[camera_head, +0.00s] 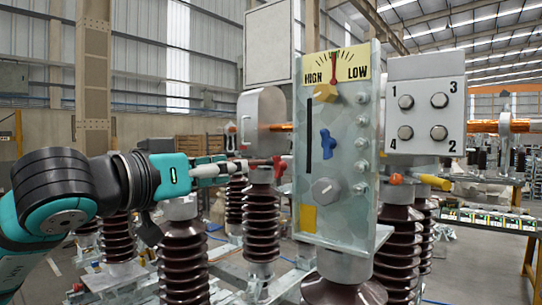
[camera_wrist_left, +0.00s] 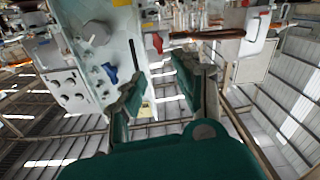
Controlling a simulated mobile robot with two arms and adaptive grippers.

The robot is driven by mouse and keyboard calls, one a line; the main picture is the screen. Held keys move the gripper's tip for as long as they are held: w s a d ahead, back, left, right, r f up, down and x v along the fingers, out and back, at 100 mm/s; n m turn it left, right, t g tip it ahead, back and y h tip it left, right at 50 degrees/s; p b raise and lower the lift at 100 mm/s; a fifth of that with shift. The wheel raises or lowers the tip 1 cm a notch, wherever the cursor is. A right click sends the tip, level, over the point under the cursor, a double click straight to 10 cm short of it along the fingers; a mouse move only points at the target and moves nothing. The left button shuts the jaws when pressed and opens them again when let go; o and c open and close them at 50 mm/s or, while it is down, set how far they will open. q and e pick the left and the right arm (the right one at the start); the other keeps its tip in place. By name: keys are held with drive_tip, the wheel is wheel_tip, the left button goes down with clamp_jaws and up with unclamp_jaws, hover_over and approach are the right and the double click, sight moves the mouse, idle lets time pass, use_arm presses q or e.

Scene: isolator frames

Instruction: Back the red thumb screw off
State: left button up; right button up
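The red thumb screw (camera_head: 277,167) shows in the head view as a small red T-shaped piece at the left edge of the pale green panel (camera_head: 310,140). My left gripper (camera_head: 238,167) comes in from the left at about its height, fingertips pointing towards it. I cannot tell whether they touch. In the left wrist view the left gripper (camera_wrist_left: 160,78) has its two dark fingers apart, with nothing clearly held between them. My right gripper is not in view.
The panel carries a HIGH/LOW dial (camera_head: 334,70), a blue handle (camera_head: 327,145) and a grey knob (camera_head: 325,191). A numbered box (camera_head: 425,105) is to its right. A grey housing (camera_head: 262,115) with a copper rod is to its left. Brown ribbed insulators (camera_head: 184,262) stand below the arm.

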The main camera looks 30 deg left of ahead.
sight(274, 163)
use_arm(q)
drive_tip(key=w+p, duration=0.1)
drive_tip(key=w, duration=0.2)
drive_tip(key=w+p, duration=0.1)
drive_tip(key=w, duration=0.2)
drive_tip(key=w+d, duration=0.1)
drive_tip(key=w, duration=0.3)
drive_tip(key=shift+p, duration=0.4)
drive_tip(key=shift+w, duration=0.6)
clamp_jaws()
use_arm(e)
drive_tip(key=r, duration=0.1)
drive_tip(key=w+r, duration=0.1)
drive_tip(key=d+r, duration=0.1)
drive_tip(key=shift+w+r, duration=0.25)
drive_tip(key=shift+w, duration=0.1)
